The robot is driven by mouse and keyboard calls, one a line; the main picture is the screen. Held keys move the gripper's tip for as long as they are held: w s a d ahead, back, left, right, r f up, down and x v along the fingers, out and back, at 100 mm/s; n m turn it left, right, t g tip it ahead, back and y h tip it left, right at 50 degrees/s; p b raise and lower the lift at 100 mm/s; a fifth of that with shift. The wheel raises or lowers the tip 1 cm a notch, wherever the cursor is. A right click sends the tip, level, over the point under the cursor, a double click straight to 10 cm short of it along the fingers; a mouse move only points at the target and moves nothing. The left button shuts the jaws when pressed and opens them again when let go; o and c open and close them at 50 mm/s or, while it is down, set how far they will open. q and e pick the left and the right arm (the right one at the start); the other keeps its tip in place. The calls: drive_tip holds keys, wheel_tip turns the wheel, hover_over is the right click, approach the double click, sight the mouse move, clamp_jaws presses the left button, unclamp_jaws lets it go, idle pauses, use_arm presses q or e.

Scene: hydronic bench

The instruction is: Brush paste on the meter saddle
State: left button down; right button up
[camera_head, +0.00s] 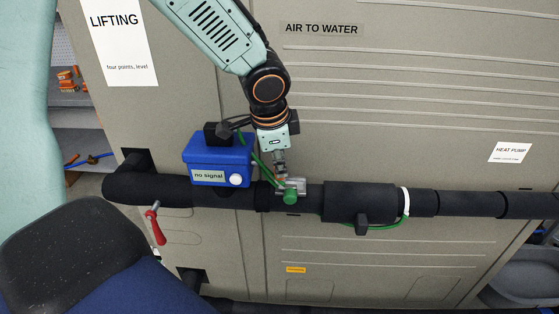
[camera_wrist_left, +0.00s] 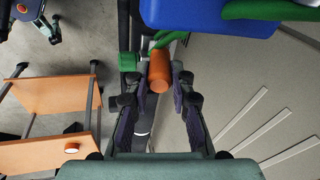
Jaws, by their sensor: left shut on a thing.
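My left gripper (camera_head: 280,172) reaches down to the black insulated pipe from above. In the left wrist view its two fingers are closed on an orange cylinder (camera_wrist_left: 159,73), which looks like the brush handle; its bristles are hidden. A small grey metal saddle (camera_head: 297,184) sits on the pipe, just under the fingertips, with a green round part (camera_head: 290,196) at its front. I cannot tell whether the brush touches the saddle, and no paste can be made out. My right gripper is not in view.
A blue meter box (camera_head: 217,160) labelled "no signal" stands close left of the gripper, with a green cable (camera_head: 262,166) running to the saddle. A red-handled valve (camera_head: 155,225) hangs at left. The heat pump casing (camera_head: 400,100) rises behind. An orange shelf (camera_wrist_left: 45,95) shows in the wrist view.

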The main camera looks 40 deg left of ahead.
use_arm(q)
drive_tip(key=shift+f+b, duration=0.4)
drive_tip(key=shift+b, duration=0.05)
idle(0.7)
